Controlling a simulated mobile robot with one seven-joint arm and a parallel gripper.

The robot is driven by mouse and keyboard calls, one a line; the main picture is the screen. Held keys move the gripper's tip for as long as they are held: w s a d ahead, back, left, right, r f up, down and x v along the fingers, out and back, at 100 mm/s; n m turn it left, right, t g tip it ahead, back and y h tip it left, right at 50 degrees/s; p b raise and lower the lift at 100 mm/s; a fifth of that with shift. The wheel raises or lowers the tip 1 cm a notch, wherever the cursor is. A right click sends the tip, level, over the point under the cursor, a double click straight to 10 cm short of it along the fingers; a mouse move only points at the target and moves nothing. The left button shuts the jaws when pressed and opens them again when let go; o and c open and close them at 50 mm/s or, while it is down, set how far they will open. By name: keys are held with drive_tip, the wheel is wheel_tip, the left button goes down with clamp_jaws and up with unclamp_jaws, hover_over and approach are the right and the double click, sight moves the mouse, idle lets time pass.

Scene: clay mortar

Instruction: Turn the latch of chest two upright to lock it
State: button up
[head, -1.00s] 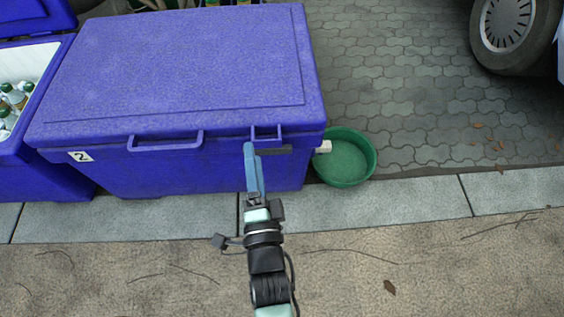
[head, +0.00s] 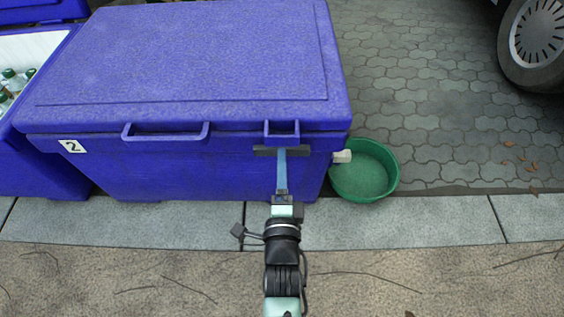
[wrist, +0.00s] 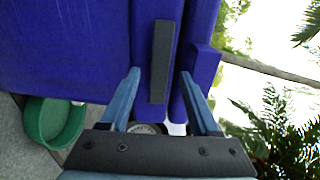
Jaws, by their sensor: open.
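Chest two (head: 230,172) is a blue cooler with a white label "2" (head: 72,146) and its lid down. Its latch, a dark flat bar (head: 265,151), lies level across the front just below the lid edge, at the right. My gripper (head: 281,154) is in front of the latch's middle, and its finger covers part of the bar. In the wrist view, which is turned sideways, my open gripper (wrist: 159,75) has one blue finger on each side of the latch (wrist: 161,50). I see gaps on both sides; contact is not visible.
A white spout (head: 342,156) sticks out at the chest's right, above a green basin (head: 364,172). An open blue chest with bottles (head: 12,82) stands at the left. A car wheel (head: 538,42) is at the upper right. Paving on the right is mostly clear.

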drive_tip(key=shift+w+b, duration=0.5)
drive_tip(key=shift+w, duration=1)
clamp_jaws()
